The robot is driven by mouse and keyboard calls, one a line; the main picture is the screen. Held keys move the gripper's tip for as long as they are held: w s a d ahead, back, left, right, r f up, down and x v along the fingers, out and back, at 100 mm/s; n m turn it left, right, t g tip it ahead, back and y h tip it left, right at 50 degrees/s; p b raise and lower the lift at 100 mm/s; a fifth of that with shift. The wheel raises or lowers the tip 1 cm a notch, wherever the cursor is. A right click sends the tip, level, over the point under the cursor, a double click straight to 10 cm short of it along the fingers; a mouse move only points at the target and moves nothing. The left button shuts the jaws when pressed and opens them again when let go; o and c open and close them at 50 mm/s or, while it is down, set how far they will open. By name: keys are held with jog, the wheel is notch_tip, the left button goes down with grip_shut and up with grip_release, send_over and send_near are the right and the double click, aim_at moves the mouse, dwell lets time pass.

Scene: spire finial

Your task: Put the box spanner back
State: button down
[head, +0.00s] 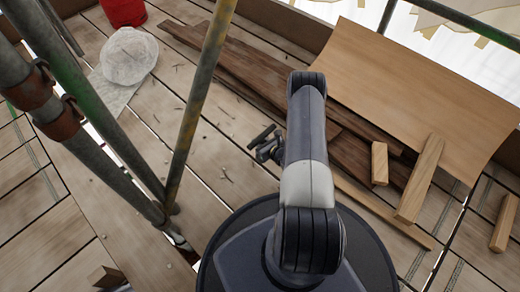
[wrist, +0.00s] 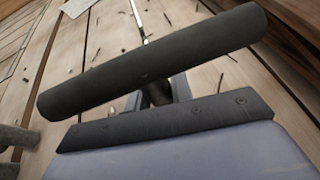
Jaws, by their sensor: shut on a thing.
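The box spanner (head: 262,136) shows in the head view as a short dark bar just left of my arm. In the wrist view the box spanner (wrist: 150,60) is a thick dark round bar, tilted up to the right across the picture. My gripper (head: 269,151) is shut on it and holds it above the plank deck. In the wrist view my gripper (wrist: 158,92) is partly hidden behind the bar and a dark plate.
Scaffold tubes with a rusty coupler (head: 62,118) stand at the left. A curved plywood sheet (head: 420,75), dark boards (head: 245,65) and wood blocks (head: 419,180) lie right. Deck planks (head: 225,130) between are mostly clear.

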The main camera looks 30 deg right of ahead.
jog(key=shift+f+b, duration=0.75)
jog(key=shift+f, duration=1)
jog(key=shift+f, duration=0.2)
jog(key=c, duration=1.3)
grip_release()
jog(key=shift+o, duration=0.2)
